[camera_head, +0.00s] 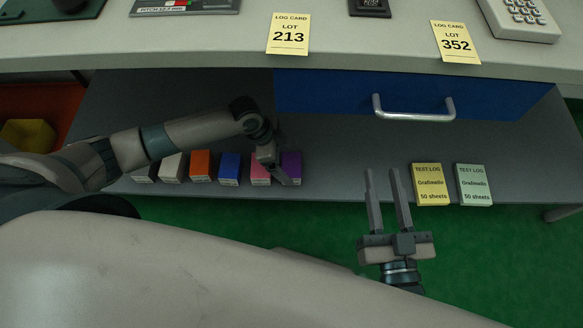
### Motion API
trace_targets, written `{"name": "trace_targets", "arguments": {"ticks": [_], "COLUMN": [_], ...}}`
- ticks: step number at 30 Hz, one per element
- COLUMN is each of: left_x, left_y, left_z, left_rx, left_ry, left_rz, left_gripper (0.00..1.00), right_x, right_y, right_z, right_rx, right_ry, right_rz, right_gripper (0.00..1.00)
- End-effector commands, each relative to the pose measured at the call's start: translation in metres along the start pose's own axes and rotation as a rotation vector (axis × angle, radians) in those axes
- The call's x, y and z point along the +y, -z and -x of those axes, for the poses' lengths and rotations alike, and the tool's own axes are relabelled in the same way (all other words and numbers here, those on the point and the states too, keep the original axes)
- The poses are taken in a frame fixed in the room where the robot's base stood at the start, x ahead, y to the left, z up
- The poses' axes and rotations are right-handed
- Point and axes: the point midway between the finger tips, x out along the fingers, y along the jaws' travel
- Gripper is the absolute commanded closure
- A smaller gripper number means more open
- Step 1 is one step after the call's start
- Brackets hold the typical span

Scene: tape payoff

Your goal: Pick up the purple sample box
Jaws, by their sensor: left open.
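The purple sample box (293,162) stands at the right end of a row of small boxes on the grey lower shelf. My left gripper (281,170) is open and points down at the row, between the pink box (260,173) and the purple box. One finger overlaps the purple box's left front part in the picture; I cannot tell whether it touches. My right gripper (384,178) is open and empty, in front of the shelf, its two fingers apart.
The row also holds blue (230,167), orange (200,165) and pale boxes. Yellow (431,185) and green (473,184) test log pads lie to the right. A blue drawer (330,92) with a metal handle (413,116) hangs above. The shelf between purple box and pads is clear.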

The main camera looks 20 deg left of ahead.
Motion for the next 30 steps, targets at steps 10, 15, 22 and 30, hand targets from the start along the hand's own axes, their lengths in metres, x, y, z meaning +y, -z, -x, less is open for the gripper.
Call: {"name": "trace_targets", "arguments": {"ticks": [10, 15, 22, 30], "left_x": [-0.001, -0.001, -0.001, -0.001], "left_y": [-0.001, -0.001, -0.001, -0.001], "left_z": [-0.035, -0.041, -0.041, -0.041], "left_rx": [0.0, 0.0, -0.001, -0.001], "left_ry": [-0.001, 0.0, 0.0, 0.0], "left_rz": [0.001, 0.001, 0.0, 0.0], "left_gripper": [0.08, 0.08, 0.08, 0.13], "right_x": [-0.012, -0.014, -0.014, -0.014], "right_y": [0.036, 0.044, 0.046, 0.046], "right_z": [0.007, 0.009, 0.01, 0.009], "right_rx": [0.212, 0.257, 0.261, 0.26], "right_ry": [0.02, 0.024, 0.024, 0.024], "right_rz": [0.009, 0.011, 0.01, 0.01], "right_gripper": [0.69, 0.69, 0.69, 0.69]}}
